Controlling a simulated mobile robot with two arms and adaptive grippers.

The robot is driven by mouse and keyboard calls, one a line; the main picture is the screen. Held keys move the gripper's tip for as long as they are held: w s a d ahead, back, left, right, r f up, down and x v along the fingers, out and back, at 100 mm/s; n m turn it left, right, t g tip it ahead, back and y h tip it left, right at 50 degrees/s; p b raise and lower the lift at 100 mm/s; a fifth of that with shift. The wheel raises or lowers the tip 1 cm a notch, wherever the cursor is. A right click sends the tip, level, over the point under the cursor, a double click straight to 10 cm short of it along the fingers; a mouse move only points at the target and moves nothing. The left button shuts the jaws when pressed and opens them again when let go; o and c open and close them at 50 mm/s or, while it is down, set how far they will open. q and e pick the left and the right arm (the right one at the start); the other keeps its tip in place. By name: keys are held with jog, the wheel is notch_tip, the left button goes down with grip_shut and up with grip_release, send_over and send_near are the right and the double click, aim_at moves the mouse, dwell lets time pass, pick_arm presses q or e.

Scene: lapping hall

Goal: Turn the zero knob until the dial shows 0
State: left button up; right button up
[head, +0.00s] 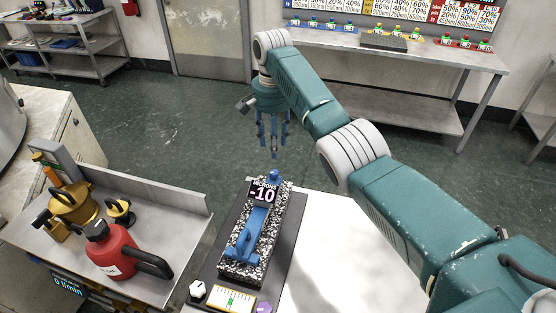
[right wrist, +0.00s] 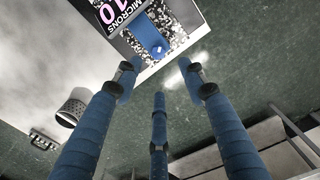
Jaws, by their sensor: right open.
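A black display (head: 263,193) reads -10 microns. It stands on a speckled black-and-white granite block (head: 270,232) with a blue stand or arm (head: 252,232) on it. A small blue knob (head: 274,175) shows at the block's far end, behind the display. A white knob (head: 197,289) and a purple knob (head: 264,307) lie near the front; which is the zero knob I cannot tell. My right gripper (head: 273,150) is open and empty, beyond and above the block's far end. In the right wrist view its three blue fingers (right wrist: 160,85) are spread, with the display (right wrist: 112,14) upside down beyond them.
The block stands on a dark mat (head: 230,224) on a white table (head: 330,260). To the left a grey bench (head: 190,235) holds a red can (head: 110,250) and brass parts (head: 72,203). A yellow-and-white scale (head: 230,299) lies at the front. Open floor lies beyond the table.

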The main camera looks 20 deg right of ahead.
jog(key=p, duration=0.1)
send_over(274, 172)
notch_tip(274, 172, down, 4)
jog(key=shift+s+f, duration=0.1)
jog(key=shift+s, duration=0.05)
notch_tip(274, 172, down, 5)
jog(key=shift+f, duration=0.15)
jog(key=shift+w+f, duration=0.2)
jog(key=shift+f, duration=0.2)
jog(key=shift+c, duration=0.2)
pick_arm(q)
jog(key=shift+s+a+r, duration=0.1)
jog(key=shift+s+r, duration=0.7)
jog(key=shift+s, duration=0.15)
pick_arm(e)
grip_shut()
